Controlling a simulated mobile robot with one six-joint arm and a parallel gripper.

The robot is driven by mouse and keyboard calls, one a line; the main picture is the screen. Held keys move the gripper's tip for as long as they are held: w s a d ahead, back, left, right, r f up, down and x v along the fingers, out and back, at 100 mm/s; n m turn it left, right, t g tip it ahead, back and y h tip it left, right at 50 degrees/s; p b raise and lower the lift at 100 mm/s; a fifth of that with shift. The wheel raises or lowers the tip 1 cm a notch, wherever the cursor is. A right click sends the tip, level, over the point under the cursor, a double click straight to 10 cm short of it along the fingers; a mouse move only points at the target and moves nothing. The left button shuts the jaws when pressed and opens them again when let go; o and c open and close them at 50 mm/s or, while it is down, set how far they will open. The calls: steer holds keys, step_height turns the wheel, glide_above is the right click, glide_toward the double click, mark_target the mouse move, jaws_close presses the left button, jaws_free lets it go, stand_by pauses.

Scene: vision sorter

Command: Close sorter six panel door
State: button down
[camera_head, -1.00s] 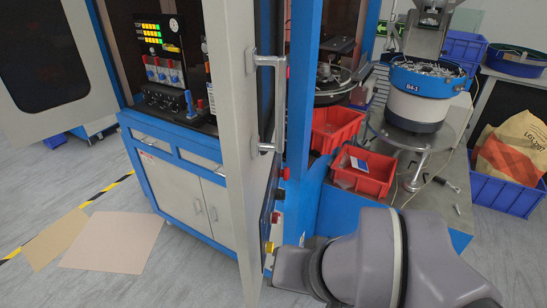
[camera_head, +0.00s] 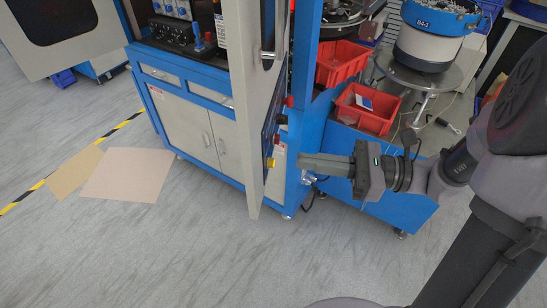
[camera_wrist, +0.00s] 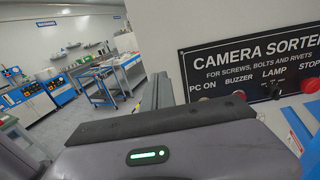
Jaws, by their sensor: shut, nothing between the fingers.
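The sorter's pale panel door (camera_head: 255,186) stands open in the head view, seen nearly edge-on. Part of its metal handle (camera_head: 268,55) shows at the top. A dark control panel with red and yellow buttons sits along the door's right side. My gripper (camera_head: 304,163) is shut and empty, low and just right of the door's edge and the yellow button (camera_head: 270,163). I cannot tell whether it touches anything. In the wrist view the shut fingers (camera_wrist: 157,92) point forward beside a pale surface bearing the dark "CAMERA SORTER" panel (camera_wrist: 250,66).
Red bins (camera_head: 365,110) and a feeder bowl (camera_head: 426,42) stand right of the door. Another pale door with a dark window (camera_head: 62,32) is open at the far left. Bare floor lies in front, with a cardboard sheet (camera_head: 125,174). The wrist view shows distant workbenches (camera_wrist: 100,75).

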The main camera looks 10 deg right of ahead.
mark_target(257, 155)
steer(key=b+x, duration=0.1)
steer(key=x, duration=0.5)
steer(key=shift+a+f, duration=0.1)
steer(key=shift+a, duration=0.1)
steer(key=shift+w+a+b, duration=0.15)
steer(key=shift+a+b, duration=0.2)
steer(key=shift+a, duration=0.15)
